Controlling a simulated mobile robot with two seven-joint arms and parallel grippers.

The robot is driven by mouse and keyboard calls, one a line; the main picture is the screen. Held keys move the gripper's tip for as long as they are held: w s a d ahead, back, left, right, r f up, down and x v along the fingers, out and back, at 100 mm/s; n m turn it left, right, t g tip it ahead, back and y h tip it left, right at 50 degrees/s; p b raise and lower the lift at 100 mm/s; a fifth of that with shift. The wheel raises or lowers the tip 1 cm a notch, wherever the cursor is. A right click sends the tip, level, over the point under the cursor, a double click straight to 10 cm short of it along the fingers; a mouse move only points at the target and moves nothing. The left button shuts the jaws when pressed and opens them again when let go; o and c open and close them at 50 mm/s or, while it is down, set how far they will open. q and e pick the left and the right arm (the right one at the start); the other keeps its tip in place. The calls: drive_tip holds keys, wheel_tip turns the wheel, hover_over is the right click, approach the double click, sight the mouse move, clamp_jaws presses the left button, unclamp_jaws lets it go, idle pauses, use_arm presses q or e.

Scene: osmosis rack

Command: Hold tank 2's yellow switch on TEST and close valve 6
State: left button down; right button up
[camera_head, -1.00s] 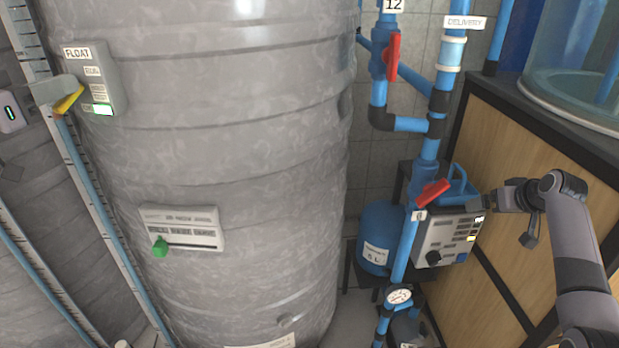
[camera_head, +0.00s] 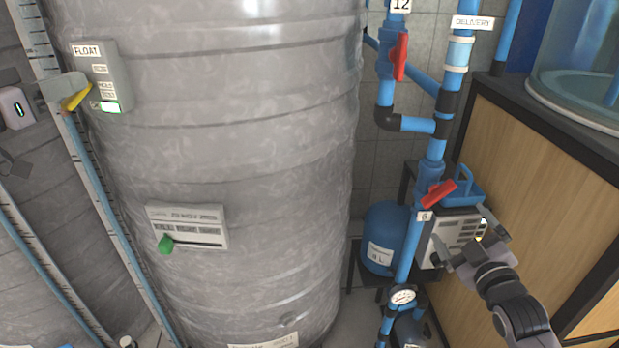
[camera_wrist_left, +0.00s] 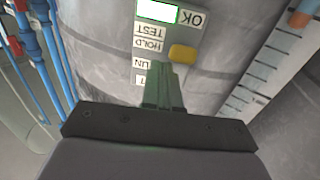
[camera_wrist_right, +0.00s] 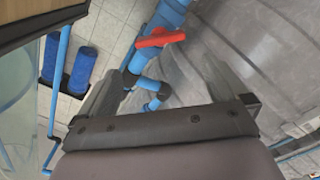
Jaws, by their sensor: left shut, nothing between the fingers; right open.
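The yellow switch (camera_head: 77,97) is on the left side of the grey FLOAT box (camera_head: 114,68) on the large tank. It also shows in the left wrist view (camera_wrist_left: 182,53), beside the TEST and HOLD labels; its exact position is hard to tell. My left gripper (camera_head: 78,84) is shut and empty, its fingertips (camera_wrist_left: 163,68) right against or very near the switch. Valve 6's red handle (camera_head: 438,193) lies diagonally across the blue pipe above a small label, partly readable as 6. My right gripper (camera_head: 468,243) is open, below and right of that handle. A red handle (camera_wrist_right: 160,38) shows beyond its fingers.
Valve 12's red handle (camera_head: 399,57) stands along its pipe higher up. A control box (camera_head: 452,240) is behind my right gripper, with a blue tank (camera_head: 383,238) left of it. A wood-panelled cabinet (camera_head: 545,190) bounds the right. A green-handled panel (camera_head: 187,226) sits lower on the tank.

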sight(440, 197)
drive_tip(key=w, duration=1.1)
drive_tip(key=shift+w, duration=0.4)
drive_tip(key=c, duration=0.6)
